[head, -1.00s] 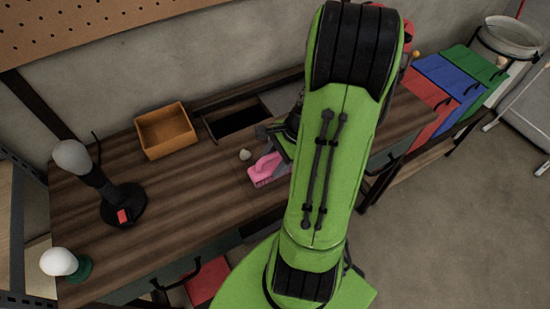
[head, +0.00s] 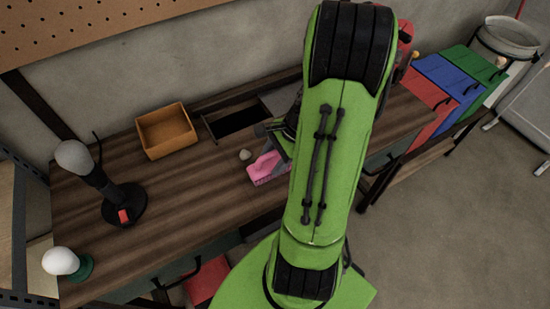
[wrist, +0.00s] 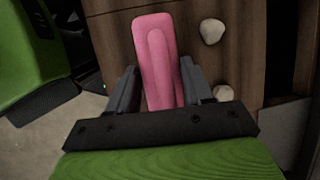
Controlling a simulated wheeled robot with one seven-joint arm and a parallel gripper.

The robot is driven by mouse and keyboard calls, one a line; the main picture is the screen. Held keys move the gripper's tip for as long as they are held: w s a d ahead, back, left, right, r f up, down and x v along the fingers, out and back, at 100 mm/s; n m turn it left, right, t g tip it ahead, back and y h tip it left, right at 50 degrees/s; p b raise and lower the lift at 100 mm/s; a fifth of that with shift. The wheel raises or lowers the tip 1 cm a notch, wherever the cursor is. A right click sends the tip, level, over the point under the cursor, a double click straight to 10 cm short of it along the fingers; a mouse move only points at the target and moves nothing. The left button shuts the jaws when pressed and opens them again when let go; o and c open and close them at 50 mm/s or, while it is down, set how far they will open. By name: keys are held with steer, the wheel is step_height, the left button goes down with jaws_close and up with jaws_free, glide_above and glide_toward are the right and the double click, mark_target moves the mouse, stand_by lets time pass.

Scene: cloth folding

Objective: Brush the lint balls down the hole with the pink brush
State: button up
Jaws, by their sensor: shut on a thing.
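The pink brush (head: 268,168) is on the wooden table (head: 190,200), partly hidden by my arm in the head view. In the wrist view the pink brush (wrist: 158,50) points up between the fingers of my gripper (wrist: 158,88), which is shut on it. One pale lint ball (head: 245,155) lies beside the brush's far left end. The wrist view shows two lint balls, one (wrist: 212,31) right of the brush's tip and one (wrist: 223,93) beside the right finger. The dark rectangular hole (head: 238,118) is at the table's back edge, beyond the brush and the lint ball.
An orange box (head: 167,131) stands left of the hole. A black stand with a grey head (head: 75,157) and a white ball on a green base (head: 61,262) are at the table's left. Red, blue and green bins (head: 450,80) are at the right. The table's middle left is clear.

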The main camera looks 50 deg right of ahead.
steer(key=shift+w+d+p, duration=0.95)
steer(key=shift+w+p, duration=0.35)
steer(key=shift+w, duration=1.85)
steer(key=shift+w+d+p, duration=0.95)
steer(key=shift+w+p, duration=0.35)
steer(key=shift+w, duration=1.85)
steer(key=shift+w+d+p, duration=0.95)
steer(key=shift+w+p, duration=0.35)
steer(key=shift+w, duration=1.85)
steer(key=s+r+p, duration=0.1)
steer(key=r+p, duration=0.1)
steer(key=s+a+r+p, duration=0.1)
steer(key=s+r+p, duration=0.1)
steer(key=r, duration=0.1)
steer(key=s+r+p, duration=0.2)
steer(key=r, duration=0.1)
steer(key=shift+a, duration=0.25)
steer(key=shift+w, duration=0.1)
